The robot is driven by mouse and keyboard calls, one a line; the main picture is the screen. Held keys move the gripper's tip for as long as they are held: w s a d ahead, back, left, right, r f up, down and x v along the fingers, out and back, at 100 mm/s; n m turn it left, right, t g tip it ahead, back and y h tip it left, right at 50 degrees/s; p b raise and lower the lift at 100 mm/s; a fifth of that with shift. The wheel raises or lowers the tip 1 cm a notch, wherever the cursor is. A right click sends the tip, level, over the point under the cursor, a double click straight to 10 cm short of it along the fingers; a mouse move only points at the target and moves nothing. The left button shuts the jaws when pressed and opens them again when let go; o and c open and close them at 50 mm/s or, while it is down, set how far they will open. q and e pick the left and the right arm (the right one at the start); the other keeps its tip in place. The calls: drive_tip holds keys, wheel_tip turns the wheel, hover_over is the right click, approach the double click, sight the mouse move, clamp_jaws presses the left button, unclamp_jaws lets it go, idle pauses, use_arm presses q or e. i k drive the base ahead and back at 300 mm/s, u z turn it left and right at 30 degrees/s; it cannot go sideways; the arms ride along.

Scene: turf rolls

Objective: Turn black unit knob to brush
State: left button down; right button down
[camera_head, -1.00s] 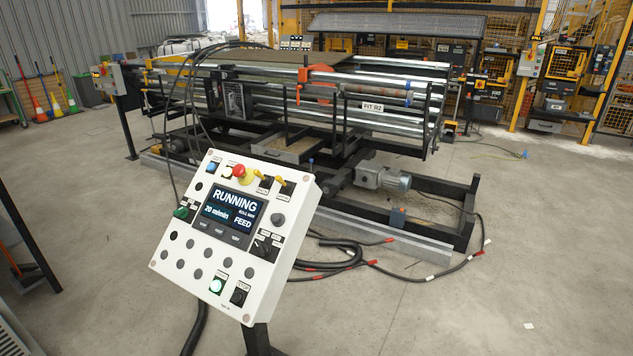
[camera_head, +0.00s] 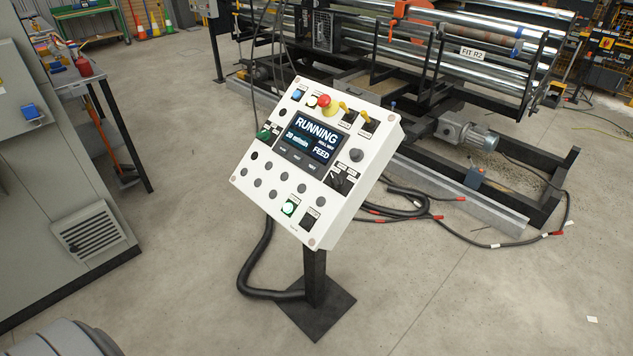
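The white control panel (camera_head: 272,190) stands tilted on a black post in the middle of the view. Its screen (camera_head: 308,138) reads RUNNING, 20 m/min and FEED. A black selector knob (camera_head: 340,181) sits at the panel's right side, below the screen's level, with small labels around it that are too small to read. I cannot tell its exact setting.
The roller machine (camera_head: 470,95) stands behind. A grey cabinet (camera_head: 50,150) stands at left. Black cables (camera_head: 400,200) lie on the floor.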

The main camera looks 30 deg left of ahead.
sight(338, 181)
drive_tip(key=z, duration=0.05)
drive_tip(key=k, duration=0.55)
drive_tip(key=u, duration=0.7)
drive_tip(key=i, duration=0.85)
drive_tip(key=z, duration=0.45)
